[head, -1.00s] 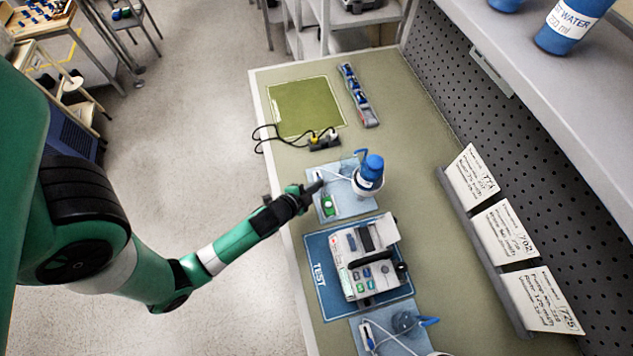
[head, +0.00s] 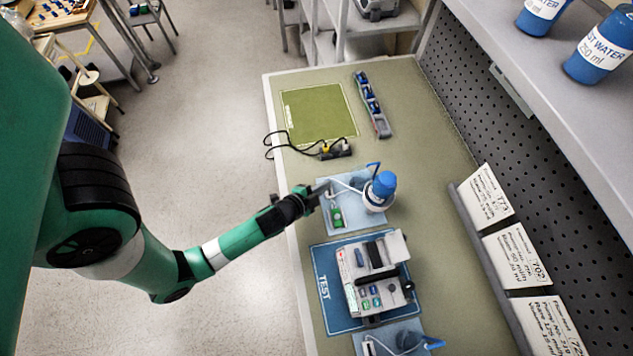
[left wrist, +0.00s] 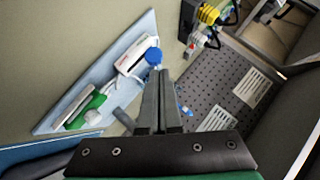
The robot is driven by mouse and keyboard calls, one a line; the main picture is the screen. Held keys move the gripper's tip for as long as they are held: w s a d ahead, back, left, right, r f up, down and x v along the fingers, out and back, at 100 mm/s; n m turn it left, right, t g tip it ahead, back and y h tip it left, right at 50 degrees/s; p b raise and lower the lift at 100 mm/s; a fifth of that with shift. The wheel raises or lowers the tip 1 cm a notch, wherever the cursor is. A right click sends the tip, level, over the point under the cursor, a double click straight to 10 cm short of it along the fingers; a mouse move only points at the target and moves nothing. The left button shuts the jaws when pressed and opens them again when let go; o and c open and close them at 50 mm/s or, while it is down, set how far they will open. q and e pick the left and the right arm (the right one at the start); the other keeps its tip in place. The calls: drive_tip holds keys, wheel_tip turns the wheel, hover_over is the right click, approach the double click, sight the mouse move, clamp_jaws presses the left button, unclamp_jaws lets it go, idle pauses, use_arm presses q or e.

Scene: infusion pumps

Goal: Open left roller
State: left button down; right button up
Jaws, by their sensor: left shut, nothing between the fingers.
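The left set lies on a light blue mat (head: 351,222), with a blue-capped bottle (head: 380,188), white tubing and a green piece (head: 337,217). In the left wrist view, a white clamp-like piece (left wrist: 136,54), perhaps the roller, lies on the mat beside a blue round part (left wrist: 153,57). The green piece (left wrist: 92,106) is nearer the mat's left end. My left gripper (head: 322,189) is shut and empty at the mat's left edge. Its fingers (left wrist: 157,78) appear close to the blue part; contact cannot be told. The roller wheel is too small to make out. My right gripper is out of view.
A grey pump (head: 372,262) stands on the dark blue TEST mat (head: 324,288), just nearer than the left set. Another light blue mat (head: 412,328) lies at the bottom. A power strip (head: 336,150) with black cables and a green mat (head: 318,113) lie farther back.

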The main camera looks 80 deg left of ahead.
use_arm(q)
drive_tip(key=d+r+p, duration=0.1)
drive_tip(key=d+r, duration=0.1)
drive_tip(key=r, duration=0.1)
drive_tip(key=shift+d, duration=0.3)
drive_tip(key=v, duration=0.9)
drive_tip(key=shift+s+b, duration=0.3)
drive_tip(key=shift+s, duration=0.05)
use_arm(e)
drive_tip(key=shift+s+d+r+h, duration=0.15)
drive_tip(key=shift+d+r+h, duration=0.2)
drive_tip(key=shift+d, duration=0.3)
